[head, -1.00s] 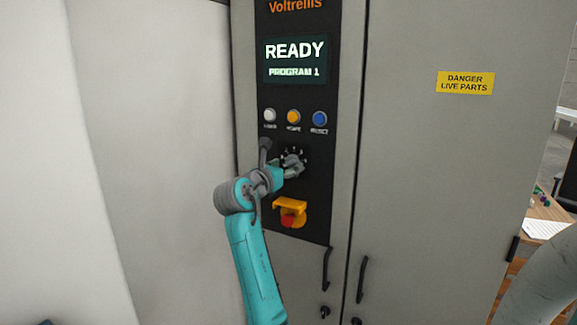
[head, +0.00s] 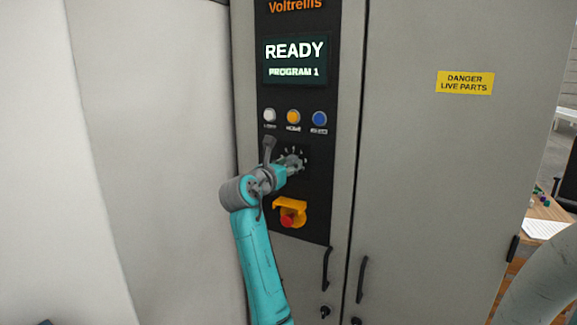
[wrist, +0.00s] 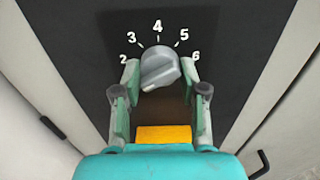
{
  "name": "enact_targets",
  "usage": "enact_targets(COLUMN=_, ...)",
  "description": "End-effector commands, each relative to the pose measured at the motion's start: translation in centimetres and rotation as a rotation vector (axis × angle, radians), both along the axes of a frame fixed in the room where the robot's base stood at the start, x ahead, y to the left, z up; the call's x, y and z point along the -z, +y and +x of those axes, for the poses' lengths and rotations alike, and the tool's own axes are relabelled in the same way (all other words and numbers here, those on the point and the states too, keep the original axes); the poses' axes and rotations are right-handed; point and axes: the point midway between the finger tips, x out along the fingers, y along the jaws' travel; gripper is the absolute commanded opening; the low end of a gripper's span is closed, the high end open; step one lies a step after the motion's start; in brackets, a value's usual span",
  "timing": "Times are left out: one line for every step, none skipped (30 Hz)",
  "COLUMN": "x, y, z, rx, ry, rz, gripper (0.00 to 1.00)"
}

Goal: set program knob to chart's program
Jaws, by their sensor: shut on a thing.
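The grey program knob (wrist: 159,70) sits on the black control panel, with the numbers 2 to 6 showing around it in the wrist view. My gripper (wrist: 160,76) has one finger on each side of the knob and is shut on it. The knob's raised ridge looks slanted; I cannot tell which number it marks. In the head view my gripper (head: 292,166) covers most of the knob. The display (head: 295,61) reads READY, PROGRAM 1. I cannot make out a chart in these views.
White, orange and blue buttons (head: 293,117) sit above the knob. A red emergency button (head: 288,221) with a yellow guard is just below it. Cabinet door handles (head: 327,270) are lower down. A desk with a white sheet (head: 544,229) stands at far right.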

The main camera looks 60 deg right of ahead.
Motion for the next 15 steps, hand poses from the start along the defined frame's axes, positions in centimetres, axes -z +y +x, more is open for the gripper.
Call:
enact_targets(x=0.01, y=0.0, z=0.02, rx=0.0, ry=-0.008, rz=0.001, gripper=0.07)
enact_targets(x=0.01, y=0.0, z=0.03, rx=0.0, ry=-0.015, rz=0.001, gripper=0.07)
enact_targets(x=0.01, y=0.0, z=0.03, rx=0.0, ry=-0.027, rz=0.002, gripper=0.07)
enact_targets(x=0.02, y=0.0, z=0.03, rx=0.0, ry=-0.039, rz=0.003, gripper=0.07)
enact_targets(x=0.02, y=0.0, z=0.04, rx=0.0, ry=-0.051, rz=0.004, gripper=0.07)
enact_targets(x=0.02, y=0.0, z=0.04, rx=0.0, ry=-0.072, rz=0.006, gripper=0.07)
enact_targets(x=0.02, y=0.0, z=0.05, rx=0.0, ry=-0.088, rz=0.007, gripper=0.07)
enact_targets(x=0.02, y=0.0, z=0.05, rx=0.0, ry=-0.107, rz=0.008, gripper=0.07)
enact_targets(x=0.02, y=0.0, z=0.06, rx=-0.001, ry=-0.135, rz=0.011, gripper=0.07)
enact_targets(x=0.02, y=0.02, z=0.07, rx=-0.001, ry=-0.156, rz=0.012, gripper=0.07)
enact_targets(x=0.01, y=0.01, z=0.07, rx=0.0, ry=-0.179, rz=0.014, gripper=0.07)
enact_targets(x=0.01, y=0.02, z=0.08, rx=-0.001, ry=-0.213, rz=0.017, gripper=0.07)
enact_targets(x=0.01, y=0.02, z=0.09, rx=-0.001, ry=-0.24, rz=0.019, gripper=0.07)
enact_targets(x=0.01, y=0.02, z=0.1, rx=-0.001, ry=-0.267, rz=0.021, gripper=0.07)
enact_targets(x=0.01, y=0.02, z=0.1, rx=-0.001, ry=-0.304, rz=0.024, gripper=0.07)
